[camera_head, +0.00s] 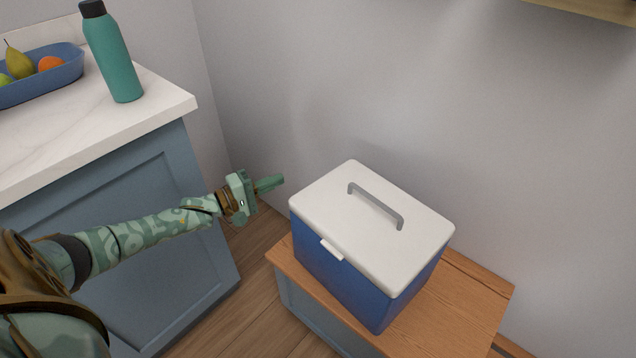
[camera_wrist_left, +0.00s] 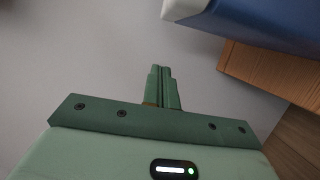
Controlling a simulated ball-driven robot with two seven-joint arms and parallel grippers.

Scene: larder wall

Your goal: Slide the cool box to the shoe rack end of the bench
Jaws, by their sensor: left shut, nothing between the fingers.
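The cool box (camera_head: 345,277) is blue with a white lid and a grey handle. It stands upright on the wooden bench (camera_head: 465,305), towards the bench's left end, with bare bench top to its right. My left gripper (camera_head: 270,184) is shut and empty, just left of the box and apart from it, near the wall. In the left wrist view the closed fingers (camera_wrist_left: 162,88) point at the wall, and the cool box (camera_wrist_left: 262,22) and bench (camera_wrist_left: 268,70) edge show at upper right. My right gripper is not in view. No shoe rack shows clearly.
A blue-grey cabinet with a white marble worktop (camera_head: 150,98) stands at the left. On it are a teal bottle (camera_head: 114,58) and a blue bowl (camera_head: 45,88) of fruit. A wooden floor gap lies between cabinet and bench. A shelf (camera_head: 590,8) juts out at upper right.

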